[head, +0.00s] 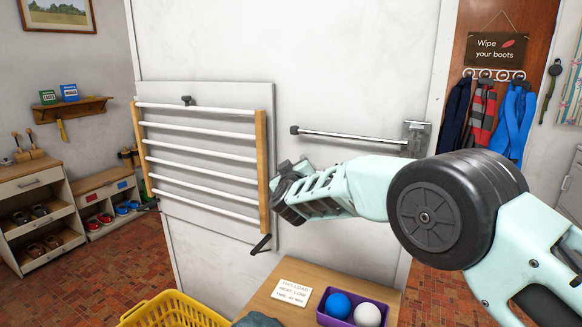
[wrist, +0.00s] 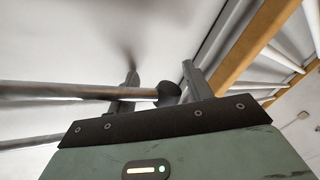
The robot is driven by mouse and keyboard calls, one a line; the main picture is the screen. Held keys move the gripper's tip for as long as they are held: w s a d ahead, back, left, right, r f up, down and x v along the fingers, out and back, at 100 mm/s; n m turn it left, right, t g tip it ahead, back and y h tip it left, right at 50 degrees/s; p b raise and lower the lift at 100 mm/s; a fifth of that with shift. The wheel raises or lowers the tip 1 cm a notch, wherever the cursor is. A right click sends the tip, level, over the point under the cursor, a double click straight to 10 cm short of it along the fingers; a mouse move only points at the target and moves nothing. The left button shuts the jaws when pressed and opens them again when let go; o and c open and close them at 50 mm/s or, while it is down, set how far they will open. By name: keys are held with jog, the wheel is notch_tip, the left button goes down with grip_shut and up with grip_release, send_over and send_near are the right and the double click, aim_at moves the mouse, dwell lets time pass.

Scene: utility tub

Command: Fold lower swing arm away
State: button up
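One metal swing arm (head: 350,135) with a black end cap sticks out leftward from a wall bracket (head: 416,135). My gripper (head: 284,180) is below and left of it, beside the rack's right wooden rail. In the head view my arm hides the space under the upper rod, and no second rod shows there. In the wrist view two rods come in from the left. One rod (wrist: 70,91) ends in a dark cap between the open fingers of my gripper (wrist: 163,85) and crosses the left finger. The other rod (wrist: 28,142) is partly hidden by my gripper body. Contact cannot be told.
A drying rack (head: 200,157) with white bars and wooden rails is close left of my gripper. Below stand a table (head: 262,305) with a sign, a purple bin (head: 345,318) with balls and a yellow basket (head: 170,312). The wall above the upper rod is clear.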

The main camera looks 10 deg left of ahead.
jog(key=shift+s+f, duration=0.1)
jog(key=shift+f, duration=0.05)
jog(key=shift+s+a, duration=0.1)
jog(key=shift+s, duration=0.35)
jog(key=b+v, duration=0.5)
jog(key=v, duration=1.1)
jog(key=shift+d+r+b, duration=0.25)
jog(key=shift+d+b, duration=0.1)
jog(key=shift+s, duration=0.15)
